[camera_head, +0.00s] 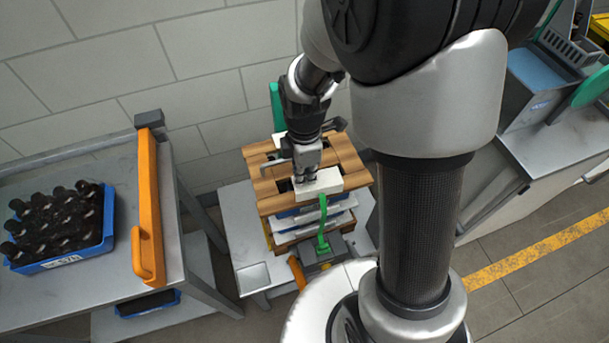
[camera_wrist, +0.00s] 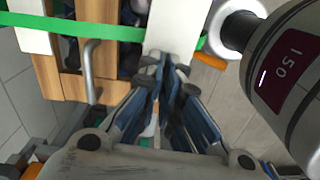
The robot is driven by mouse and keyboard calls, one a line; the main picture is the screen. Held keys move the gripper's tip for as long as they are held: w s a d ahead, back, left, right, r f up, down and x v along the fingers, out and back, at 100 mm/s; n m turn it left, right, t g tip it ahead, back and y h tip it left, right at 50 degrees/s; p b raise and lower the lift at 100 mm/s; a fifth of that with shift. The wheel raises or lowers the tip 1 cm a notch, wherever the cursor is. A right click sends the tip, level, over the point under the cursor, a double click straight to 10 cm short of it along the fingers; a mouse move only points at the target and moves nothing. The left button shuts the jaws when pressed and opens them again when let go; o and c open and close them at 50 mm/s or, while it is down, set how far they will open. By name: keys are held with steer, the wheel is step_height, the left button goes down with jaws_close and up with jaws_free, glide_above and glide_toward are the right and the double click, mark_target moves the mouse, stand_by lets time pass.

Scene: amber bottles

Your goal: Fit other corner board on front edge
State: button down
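A white corner board (camera_head: 322,184) lies along the front edge of the top wooden crate (camera_head: 352,160). It also shows in the wrist view (camera_wrist: 180,22). My gripper (camera_head: 305,177) is above the board's left part, pointing down. In the wrist view its fingertips (camera_wrist: 166,65) are close together at the board's near end and appear shut on it. Another white board (camera_wrist: 28,28) shows at the opposite edge, with a green strap (camera_wrist: 80,31) across it. The strap (camera_head: 322,222) hangs down the front of the stack. Whether it passes over or under the front board is unclear.
A grey and orange device (camera_head: 318,252) sits at the foot of the stack on a grey table (camera_head: 238,232). On the left, a bench holds a blue crate (camera_head: 104,240) of dark bottles and an orange bar (camera_head: 149,200). Another bench (camera_head: 560,150) stands at right.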

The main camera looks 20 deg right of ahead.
mark_target(305, 187)
steer(key=shift+s+f+n, duration=0.1)
steer(key=shift+f+n, duration=0.1)
steer(key=shift+n, duration=0.2)
steer(key=shift+f+b, duration=1.75)
steer(key=shift+f, duration=0.1)
steer(key=shift+f+b, duration=0.65)
steer(key=shift+f, duration=0.25)
steer(key=c, duration=1.7)
jaws_free()
steer(key=shift+r+p, duration=2.95)
steer(key=shift+r, duration=0.55)
